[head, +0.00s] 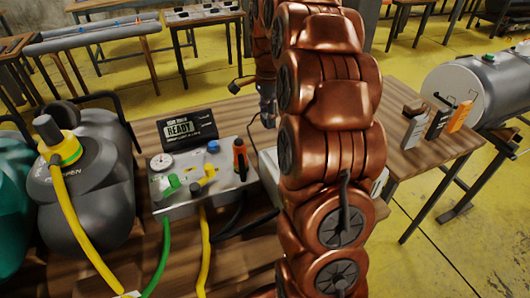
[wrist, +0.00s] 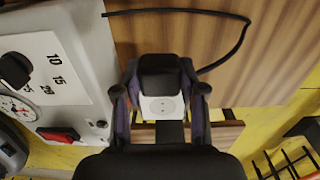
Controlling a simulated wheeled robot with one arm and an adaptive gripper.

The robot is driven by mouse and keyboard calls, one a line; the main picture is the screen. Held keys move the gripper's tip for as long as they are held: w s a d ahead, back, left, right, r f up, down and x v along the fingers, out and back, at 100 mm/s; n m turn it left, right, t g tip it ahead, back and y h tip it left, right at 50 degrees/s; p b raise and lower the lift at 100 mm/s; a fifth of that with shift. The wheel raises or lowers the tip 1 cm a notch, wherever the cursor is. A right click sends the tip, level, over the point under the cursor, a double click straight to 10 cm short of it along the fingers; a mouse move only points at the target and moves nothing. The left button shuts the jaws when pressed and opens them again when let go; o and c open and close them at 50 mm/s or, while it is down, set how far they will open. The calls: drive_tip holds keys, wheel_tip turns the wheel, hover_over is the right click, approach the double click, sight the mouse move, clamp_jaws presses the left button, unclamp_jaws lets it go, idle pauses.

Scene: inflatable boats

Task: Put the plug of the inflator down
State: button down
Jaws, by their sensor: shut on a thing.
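My gripper (wrist: 161,93) is shut on the plug (wrist: 160,72), a dark block between its two fingers in the wrist view. A black cable runs over the wood from the plug's right side. A white socket face (wrist: 162,107) with two small holes shows just below the plug; I cannot tell whether they touch. A pale panel (wrist: 70,75) with a dial, gauge and red switch, seemingly the inflator, is to the left. In the head view my copper arm hides much of this area, and my gripper (head: 267,112) shows only partly, left of the arm.
In the head view, a control box (head: 185,203) with gauge, hoses and a READY sign (head: 188,128) sits on the wooden table. A grey tank (head: 90,185) stands left. Black, white and orange items (head: 437,122) stand at the table's right. Bare wood shows in the wrist view (wrist: 275,60).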

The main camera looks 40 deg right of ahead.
wheel_tip(320, 180, down, 10)
drive_tip(key=shift+s+a+r+p, duration=0.1)
drive_tip(key=shift+p, duration=0.75)
drive_tip(key=shift+f, duration=0.25)
drive_tip(key=shift+f, duration=0.35)
drive_tip(key=shift+f+b, duration=0.25)
drive_tip(key=shift+b, duration=0.2)
drive_tip(key=c, duration=0.7)
unclamp_jaws()
drive_tip(key=shift+o, duration=0.2)
drive_tip(key=shift+r, duration=0.1)
